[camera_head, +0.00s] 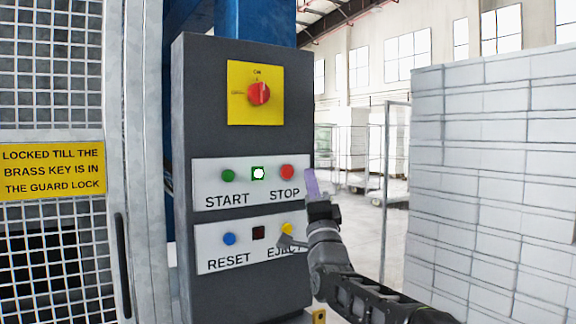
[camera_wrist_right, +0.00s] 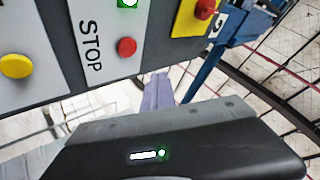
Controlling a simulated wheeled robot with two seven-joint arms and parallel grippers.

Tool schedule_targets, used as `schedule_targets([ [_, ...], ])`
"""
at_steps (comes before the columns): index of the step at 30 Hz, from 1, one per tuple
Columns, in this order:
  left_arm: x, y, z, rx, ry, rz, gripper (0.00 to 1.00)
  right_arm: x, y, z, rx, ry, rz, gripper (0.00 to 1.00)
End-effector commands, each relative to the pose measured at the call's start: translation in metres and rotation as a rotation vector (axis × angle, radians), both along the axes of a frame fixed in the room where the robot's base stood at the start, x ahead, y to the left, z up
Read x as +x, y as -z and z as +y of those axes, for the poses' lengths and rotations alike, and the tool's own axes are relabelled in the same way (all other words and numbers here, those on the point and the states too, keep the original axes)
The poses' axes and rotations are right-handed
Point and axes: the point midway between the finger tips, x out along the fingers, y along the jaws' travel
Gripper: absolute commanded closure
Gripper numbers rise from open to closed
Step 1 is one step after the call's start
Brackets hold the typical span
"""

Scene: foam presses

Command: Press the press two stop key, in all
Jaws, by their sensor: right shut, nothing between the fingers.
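The red STOP key (camera_head: 287,171) is a round button at the right of the upper white plate on the dark grey control box (camera_head: 235,130). Contact with the key does not show. My left gripper is out of view.
A green START key (camera_head: 228,175) and a lit indicator (camera_head: 258,174) share the upper plate. Below are a blue RESET key (camera_head: 229,239) and a yellow EJECT key (camera_head: 287,229). A red rotary switch (camera_head: 259,94) sits above. A mesh guard (camera_head: 60,240) stands left, white stacked blocks (camera_head: 490,170) right.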

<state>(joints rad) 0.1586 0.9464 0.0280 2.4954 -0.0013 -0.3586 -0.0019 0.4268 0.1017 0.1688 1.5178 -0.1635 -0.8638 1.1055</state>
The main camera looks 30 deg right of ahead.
Motion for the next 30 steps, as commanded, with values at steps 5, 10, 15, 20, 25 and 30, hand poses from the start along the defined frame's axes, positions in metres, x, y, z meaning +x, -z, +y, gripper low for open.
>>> schedule_targets([
  [5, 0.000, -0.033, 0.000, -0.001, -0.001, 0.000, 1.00, 0.025, -0.007, -0.001, 0.001, 0.000, 0.003, 1.00],
  [10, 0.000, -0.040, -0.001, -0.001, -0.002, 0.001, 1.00, 0.045, -0.001, -0.001, 0.001, -0.001, 0.001, 1.00],
  [15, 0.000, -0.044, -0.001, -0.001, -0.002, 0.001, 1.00, 0.056, -0.001, -0.001, 0.000, 0.000, 0.000, 1.00],
  [20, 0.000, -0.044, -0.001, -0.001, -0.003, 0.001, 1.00, 0.060, 0.000, -0.001, -0.001, 0.001, 0.000, 1.00],
  [25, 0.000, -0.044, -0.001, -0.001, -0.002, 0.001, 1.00, 0.060, 0.000, -0.001, -0.001, 0.001, 0.000, 1.00],
  [30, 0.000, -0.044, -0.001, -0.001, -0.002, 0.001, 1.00, 0.060, 0.000, -0.001, -0.001, 0.001, 0.000, 1.00],
])
